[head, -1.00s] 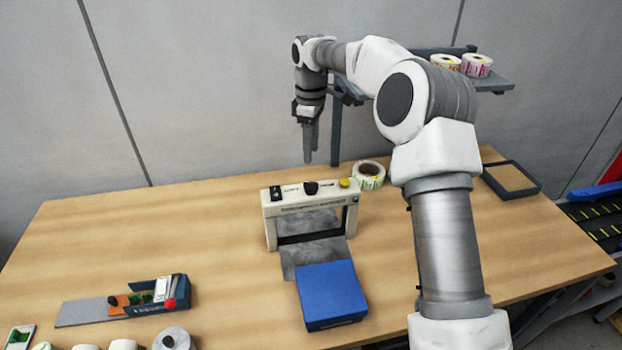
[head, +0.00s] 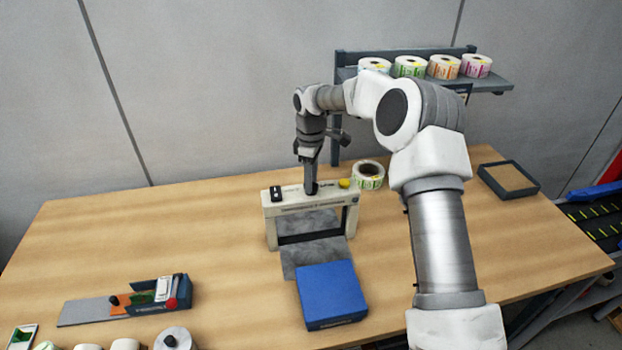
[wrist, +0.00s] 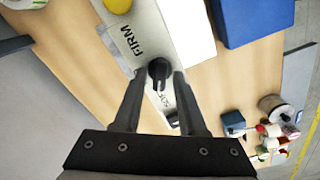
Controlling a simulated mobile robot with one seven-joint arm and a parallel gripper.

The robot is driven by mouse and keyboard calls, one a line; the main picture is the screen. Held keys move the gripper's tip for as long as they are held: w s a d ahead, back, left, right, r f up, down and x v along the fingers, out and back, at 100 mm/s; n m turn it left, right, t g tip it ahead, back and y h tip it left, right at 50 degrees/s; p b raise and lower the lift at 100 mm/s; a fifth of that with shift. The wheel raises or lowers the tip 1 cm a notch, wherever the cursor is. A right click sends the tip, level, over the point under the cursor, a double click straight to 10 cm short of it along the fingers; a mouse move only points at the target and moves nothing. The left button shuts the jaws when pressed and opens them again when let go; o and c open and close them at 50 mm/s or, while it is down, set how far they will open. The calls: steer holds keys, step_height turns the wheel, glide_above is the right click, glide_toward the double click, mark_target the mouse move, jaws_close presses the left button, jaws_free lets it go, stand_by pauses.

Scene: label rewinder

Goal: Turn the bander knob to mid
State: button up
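The bander (head: 352,216) is a cream arch-shaped machine standing on the wooden table, with a grey plate through it. Its black knob (wrist: 159,70) sits on the top face between the words FIRM and, partly covered, SOFT in the wrist view. My gripper (wrist: 158,80) points down at the top face with its two fingers apart, one on each side of the knob. I cannot tell whether the fingers touch it. In the head view my gripper (head: 310,188) hides most of the knob. A yellow button (head: 345,183) and a black switch (head: 276,193) flank the knob.
A blue box (head: 330,293) stands in front of the bander. A label roll (head: 368,176) stands close behind its right end. A shelf (head: 497,82) with several rolls is at the back. The table's left side is largely clear.

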jaws_close()
steer(key=shift+m, duration=0.3)
steer(key=m+b, duration=0.1)
steer(key=m, duration=0.4)
steer(key=shift+m, duration=0.3)
steer(key=m+b, duration=0.1)
steer(key=m, duration=0.4)
steer(key=shift+m, duration=0.4)
steer(key=shift+o, duration=1.3)
jaws_free()
steer(key=shift+r, duration=0.15)
